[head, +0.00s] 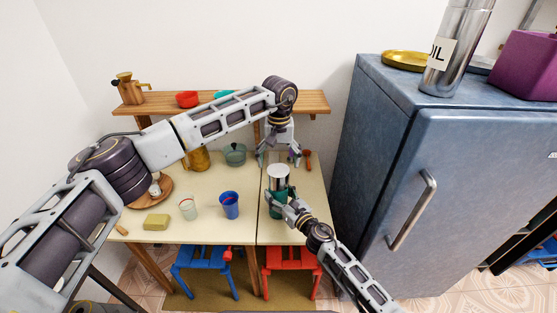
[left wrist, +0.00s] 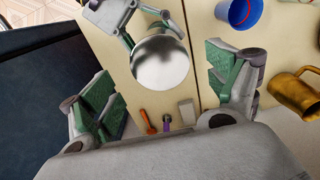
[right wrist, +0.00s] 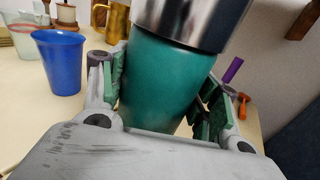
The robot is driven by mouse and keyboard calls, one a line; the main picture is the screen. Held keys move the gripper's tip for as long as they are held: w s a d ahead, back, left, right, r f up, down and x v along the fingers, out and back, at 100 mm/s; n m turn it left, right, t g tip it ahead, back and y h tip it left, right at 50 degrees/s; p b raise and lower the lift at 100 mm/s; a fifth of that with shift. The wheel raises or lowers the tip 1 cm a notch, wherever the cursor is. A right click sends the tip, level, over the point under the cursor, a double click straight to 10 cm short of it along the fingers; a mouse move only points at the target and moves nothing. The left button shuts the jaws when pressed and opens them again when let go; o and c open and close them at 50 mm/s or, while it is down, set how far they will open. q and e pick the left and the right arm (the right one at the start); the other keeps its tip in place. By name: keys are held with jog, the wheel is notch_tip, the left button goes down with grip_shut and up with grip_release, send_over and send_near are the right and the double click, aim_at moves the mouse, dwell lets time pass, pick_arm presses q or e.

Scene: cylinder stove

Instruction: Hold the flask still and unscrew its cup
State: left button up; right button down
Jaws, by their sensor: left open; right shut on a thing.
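The flask (head: 278,208) stands upright on the table, with a teal body and a shiny metal cup (head: 279,173) on top. My right gripper (head: 280,201) is shut on the teal body from the front; the right wrist view shows its pads on both sides of the flask (right wrist: 165,80), below the metal cup (right wrist: 195,18). My left gripper (head: 278,154) is open above the flask, fingers pointing down. In the left wrist view the round top of the cup (left wrist: 161,62) shows between and beyond the open fingers (left wrist: 165,92), not touching them.
A blue cup (head: 229,205) and a pale green glass (head: 188,208) stand left of the flask. A green pot (head: 235,154) and a golden mug (head: 199,160) are behind. A blue fridge (head: 455,190) stands close on the right.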

aim_at(278, 171)
pick_arm(q)
jog(key=shift+f, duration=4.05)
jog(key=c, duration=1.1)
jog(key=shift+a, duration=0.1)
jog(key=shift+n, duration=0.3)
